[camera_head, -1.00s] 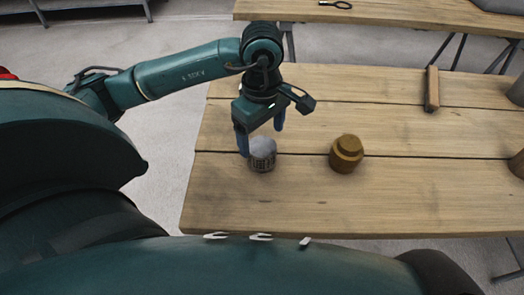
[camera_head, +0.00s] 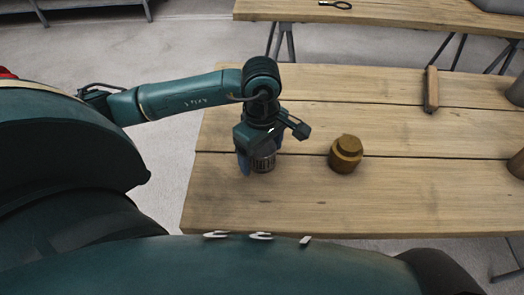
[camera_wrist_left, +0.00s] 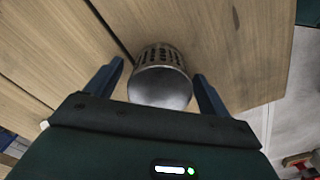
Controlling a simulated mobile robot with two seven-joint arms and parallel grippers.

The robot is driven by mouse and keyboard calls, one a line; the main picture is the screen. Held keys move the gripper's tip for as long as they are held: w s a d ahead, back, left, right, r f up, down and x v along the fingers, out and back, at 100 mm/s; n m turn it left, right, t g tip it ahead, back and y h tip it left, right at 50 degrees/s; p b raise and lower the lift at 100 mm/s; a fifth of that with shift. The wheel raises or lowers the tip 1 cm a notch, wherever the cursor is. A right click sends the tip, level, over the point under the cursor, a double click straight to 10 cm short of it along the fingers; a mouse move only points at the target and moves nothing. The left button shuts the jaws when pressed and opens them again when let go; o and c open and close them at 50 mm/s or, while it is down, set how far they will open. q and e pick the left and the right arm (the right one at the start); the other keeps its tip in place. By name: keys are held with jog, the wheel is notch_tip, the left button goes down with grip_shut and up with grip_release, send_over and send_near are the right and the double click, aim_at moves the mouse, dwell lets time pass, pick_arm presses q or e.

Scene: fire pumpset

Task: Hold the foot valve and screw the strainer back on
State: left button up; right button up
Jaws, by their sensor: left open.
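The strainer (camera_head: 263,162), a perforated grey metal cup, stands on the wooden table. My left gripper (camera_head: 258,165) is lowered over it and hides its upper part. In the left wrist view the strainer (camera_wrist_left: 160,75) sits between the two blue fingers of my left gripper (camera_wrist_left: 158,85). The fingers are apart, with a gap on each side of the strainer. The brass foot valve (camera_head: 346,155) stands upright on the table to the right of the strainer, clear of the gripper. My right gripper is in neither view.
The wooden table (camera_head: 300,205) is bare around the two parts. A small wooden bar (camera_head: 431,90) lies toward the back right. A second table (camera_head: 400,14) stands behind.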

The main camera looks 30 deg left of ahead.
pick_arm(q)
jog(key=c, duration=1.1)
jog(key=shift+r, duration=0.1)
notch_tip(320, 180, up, 10)
jog(key=shift+f, duration=0.1)
